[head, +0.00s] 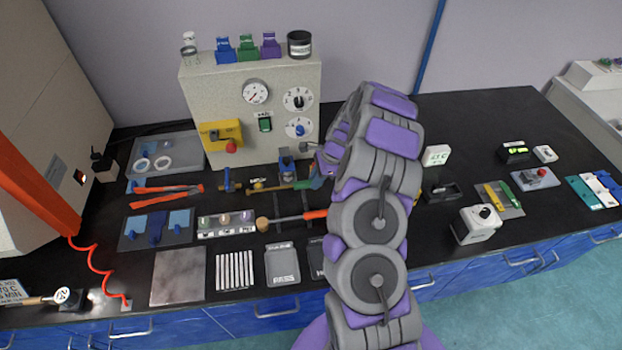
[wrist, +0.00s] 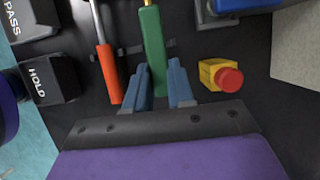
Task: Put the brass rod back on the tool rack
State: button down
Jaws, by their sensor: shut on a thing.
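The brass rod (head: 280,187) has a green handle, which also shows in the wrist view (wrist: 151,35). My gripper (wrist: 158,72) is shut on the green handle, with one blue finger on each side. In the head view the rod points left, level or nearly so, over the dark tool rack (head: 278,208). I cannot tell whether it touches the rack. An orange-handled tool (head: 300,217) lies across the rack in front of the rod; its handle shows left of my gripper in the wrist view (wrist: 108,75). My arm hides part of the rack's right side.
A cream instrument (head: 225,105) with dials stands behind the rack. A yellow block with a red button (wrist: 222,76) is right of my gripper in the wrist view. PASS (head: 282,262) and HOLD (wrist: 48,80) trays lie in front. Orange tongs (head: 168,195) lie to the left.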

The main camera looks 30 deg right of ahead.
jog(key=shift+d+f, duration=0.45)
jog(key=shift+f, duration=0.2)
jog(key=shift+a+f, duration=0.9)
jog(key=shift+f, duration=0.15)
jog(key=shift+a+f, duration=0.25)
jog(key=shift+f, duration=0.15)
jog(key=shift+d+f, duration=0.2)
jog(key=shift+d, duration=0.75)
jog(key=c, duration=1.3)
grip_release()
jog(key=o, duration=0.4)
jog(key=shift+a+r, duration=0.1)
jog(key=shift+a, duration=0.7)
jog(key=o, duration=0.7)
jog(key=shift+d, duration=0.7)
jog(key=shift+c, duration=0.2)
jog(key=shift+o, duration=1.2)
jog(key=shift+a, duration=0.2)
jog(key=shift+a+r, duration=0.1)
jog(key=shift+a, duration=0.25)
jog(key=p+v, duration=0.2)
jog(key=v, duration=1.5)
jog(key=shift+d, duration=0.25)
